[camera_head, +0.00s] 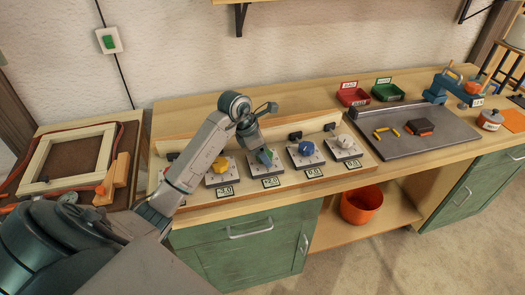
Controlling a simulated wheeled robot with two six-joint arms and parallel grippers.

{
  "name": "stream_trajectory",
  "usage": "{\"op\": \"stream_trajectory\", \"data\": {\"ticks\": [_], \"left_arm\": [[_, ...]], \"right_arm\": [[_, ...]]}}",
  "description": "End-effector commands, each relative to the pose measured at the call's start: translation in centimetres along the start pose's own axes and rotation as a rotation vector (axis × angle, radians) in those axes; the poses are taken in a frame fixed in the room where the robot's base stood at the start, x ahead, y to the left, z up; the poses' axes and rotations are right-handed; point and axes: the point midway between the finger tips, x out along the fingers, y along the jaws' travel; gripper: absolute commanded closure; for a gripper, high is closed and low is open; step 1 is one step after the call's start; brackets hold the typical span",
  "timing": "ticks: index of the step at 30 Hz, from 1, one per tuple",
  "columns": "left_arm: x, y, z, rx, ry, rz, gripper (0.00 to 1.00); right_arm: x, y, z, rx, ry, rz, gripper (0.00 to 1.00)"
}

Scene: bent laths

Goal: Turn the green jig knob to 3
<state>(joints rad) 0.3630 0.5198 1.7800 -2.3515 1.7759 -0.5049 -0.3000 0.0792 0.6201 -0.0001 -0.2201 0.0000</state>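The green jig knob (264,158) sits on a pale plate in a row of knobs along the bench. My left gripper (260,149) points down right at the green knob from above and partly hides it. I cannot tell whether its fingers touch or grip the knob. A small display (271,182) in front of the green knob seems to read 2.0, but the digits are tiny. My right gripper is not in view.
My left arm covers the row's left end. A grey tray (400,145) with several small parts lies further right.

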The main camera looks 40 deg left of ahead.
Motion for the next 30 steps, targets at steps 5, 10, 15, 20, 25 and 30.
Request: {"op": "stream_trajectory", "data": {"ticks": [5, 10, 15, 20, 25, 30], "left_arm": [[-0.1, 0.0, 0.0, 0.000, -0.001, 0.001, 0.32], [-1.9, 0.1, -0.1, 0.002, -0.001, 0.004, 0.32], [-5.3, 0.2, -0.1, 0.003, -0.001, 0.007, 0.32], [-8.3, 0.1, -0.1, 0.002, 0.000, 0.004, 0.32], [-10.3, 0.1, 0.0, 0.001, 0.000, 0.002, 0.32], [-10.8, 0.0, 0.0, -0.001, 0.000, 0.000, 0.32]], "right_arm": [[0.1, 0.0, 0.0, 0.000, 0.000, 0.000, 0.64], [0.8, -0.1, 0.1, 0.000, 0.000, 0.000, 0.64], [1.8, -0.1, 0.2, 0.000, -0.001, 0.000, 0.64], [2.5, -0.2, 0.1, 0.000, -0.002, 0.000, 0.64], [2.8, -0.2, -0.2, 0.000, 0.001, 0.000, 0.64], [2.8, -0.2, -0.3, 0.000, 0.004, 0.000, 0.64]]}}
